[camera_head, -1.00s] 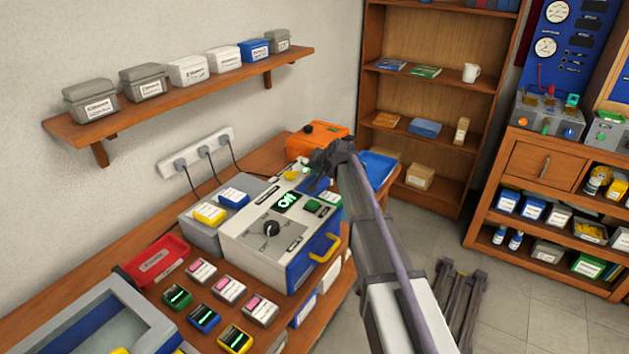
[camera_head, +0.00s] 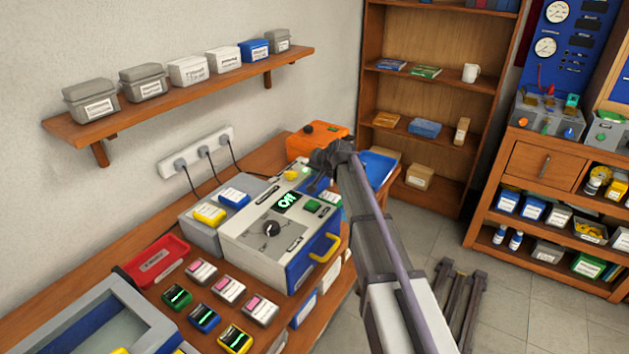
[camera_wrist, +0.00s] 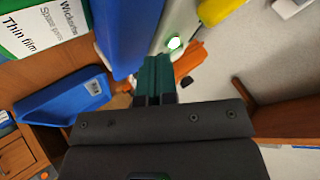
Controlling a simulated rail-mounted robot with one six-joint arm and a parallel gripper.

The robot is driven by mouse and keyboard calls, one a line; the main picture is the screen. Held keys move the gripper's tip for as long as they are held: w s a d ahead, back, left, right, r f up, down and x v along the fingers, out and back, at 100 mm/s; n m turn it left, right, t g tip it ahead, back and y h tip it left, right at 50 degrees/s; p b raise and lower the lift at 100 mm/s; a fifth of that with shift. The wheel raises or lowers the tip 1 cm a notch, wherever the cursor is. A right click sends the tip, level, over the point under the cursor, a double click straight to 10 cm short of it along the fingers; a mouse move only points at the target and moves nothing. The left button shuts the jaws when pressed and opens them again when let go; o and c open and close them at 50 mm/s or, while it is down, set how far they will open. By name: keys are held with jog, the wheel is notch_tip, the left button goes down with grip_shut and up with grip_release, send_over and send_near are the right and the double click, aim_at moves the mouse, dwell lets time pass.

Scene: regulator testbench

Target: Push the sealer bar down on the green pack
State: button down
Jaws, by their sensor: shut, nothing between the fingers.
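My gripper (camera_head: 322,180) is at the far end of the bench, just past the large white-and-blue machine; my wrist covers part of this area. In the wrist view its dark teal fingers (camera_wrist: 155,76) are together with nothing seen between them. Their tips are close to a long blue body (camera_wrist: 127,32) and a grey-green surface with a bright white light (camera_wrist: 173,43). I cannot tell whether they touch. I cannot make out the sealer bar for certain. A green-and-white box (camera_wrist: 35,30) marked "Thin film" is at upper left; I cannot tell if it is the green pack.
The white-and-blue machine (camera_head: 262,245) with a yellow handle stands before my gripper. An orange case (camera_head: 312,143) is behind it and a blue tray (camera_head: 378,168) to its right. Small boxes and a red tray (camera_head: 157,262) lie nearer. Floor to the right is mostly open.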

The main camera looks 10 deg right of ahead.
jog(key=shift+f, duration=0.1)
jog(key=shift+f+b, duration=0.3)
jog(key=shift+b, duration=0.1)
jog(key=shift+f+b, duration=0.6)
jog(key=shift+f, duration=0.05)
dwell(0.6)
jog(key=shift+s, duration=0.1)
jog(key=shift+a+r+p, duration=0.15)
jog(key=shift+r+p, duration=0.45)
jog(key=shift+a+r+p, duration=0.15)
jog(key=shift+r+p, duration=0.4)
jog(key=shift+s+a, duration=0.1)
jog(key=shift+a, duration=0.05)
